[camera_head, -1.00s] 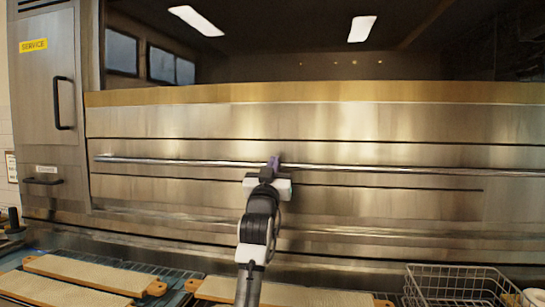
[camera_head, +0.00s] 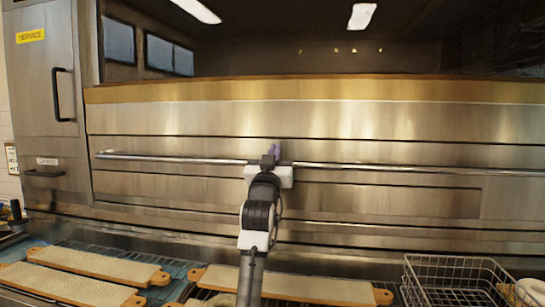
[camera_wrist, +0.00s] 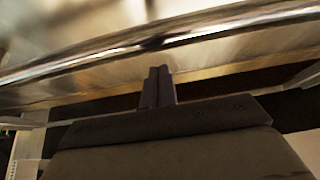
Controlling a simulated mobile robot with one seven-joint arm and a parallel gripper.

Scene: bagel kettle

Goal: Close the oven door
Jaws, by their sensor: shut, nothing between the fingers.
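The oven (camera_head: 330,200) has a wide stainless front with a long horizontal bar handle (camera_head: 400,168) across it. The bar also crosses the wrist view (camera_wrist: 225,32). Above a brass-coloured top edge is a dark area with lights showing; I cannot tell whether it is an opening or glass, nor how far the door stands open. My gripper (camera_head: 273,150) is in front of the oven front, with its purple-grey fingertips just above the bar's line in the head view. In the wrist view its fingers (camera_wrist: 158,86) are together and empty, close to the bar; contact is unclear.
Long boards with pale tops (camera_head: 95,264) lie on a blue-green surface in front of the oven. Another board (camera_head: 300,287) lies below my arm. A wire basket (camera_head: 455,283) stands at the lower right. A steel cabinet (camera_head: 50,100) with a SERVICE label is at left.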

